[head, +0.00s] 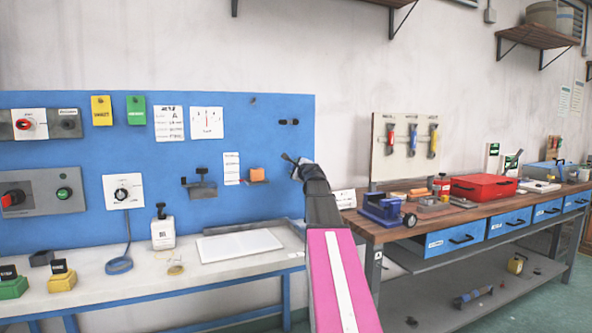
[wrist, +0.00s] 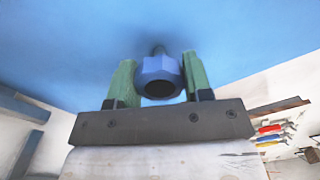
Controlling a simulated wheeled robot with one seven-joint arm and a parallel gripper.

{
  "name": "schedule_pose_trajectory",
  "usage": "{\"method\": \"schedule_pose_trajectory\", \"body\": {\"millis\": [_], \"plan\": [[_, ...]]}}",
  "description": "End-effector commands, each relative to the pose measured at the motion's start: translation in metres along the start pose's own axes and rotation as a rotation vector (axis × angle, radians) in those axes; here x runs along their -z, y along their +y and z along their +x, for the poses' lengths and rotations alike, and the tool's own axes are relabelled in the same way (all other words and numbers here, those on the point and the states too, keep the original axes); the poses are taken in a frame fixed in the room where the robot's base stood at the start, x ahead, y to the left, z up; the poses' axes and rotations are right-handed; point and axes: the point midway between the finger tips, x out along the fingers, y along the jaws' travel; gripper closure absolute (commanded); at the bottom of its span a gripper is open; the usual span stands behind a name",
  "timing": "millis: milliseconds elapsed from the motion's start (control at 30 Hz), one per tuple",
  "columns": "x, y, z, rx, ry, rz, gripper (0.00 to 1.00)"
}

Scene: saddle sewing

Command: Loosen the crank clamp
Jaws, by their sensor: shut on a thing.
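My gripper (wrist: 157,85) has two green fingers, one on each side of a blue hex-shaped piece (wrist: 158,70) with a dark round opening facing the wrist camera. The fingers are shut on it. A short dark stub behind the piece runs toward the blue panel. In the head view my gripper (head: 298,168) is at the right part of the blue panel, and my arm hides most of what it holds. I cannot tell from these frames whether this piece is the crank of the clamp. A dark bracket-like device (head: 199,188) is on the panel to the left.
The blue panel (head: 270,115) carries switches, tags and an orange block (head: 257,174). A white table (head: 190,270) stands below it. At right, a wooden workbench (head: 420,229) holds a blue vise (head: 383,207) and a red toolbox (head: 484,187). A small dark fitting (head: 289,122) is above my gripper.

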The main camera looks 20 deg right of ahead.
Motion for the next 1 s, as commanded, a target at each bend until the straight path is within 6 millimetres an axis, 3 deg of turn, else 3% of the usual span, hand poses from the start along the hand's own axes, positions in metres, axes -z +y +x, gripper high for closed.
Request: {"method": "schedule_pose_trajectory", "body": {"millis": [1000], "plan": [[0.0000,0.0007,-0.0007,-0.002,-0.001,-0.968,0.78]]}}
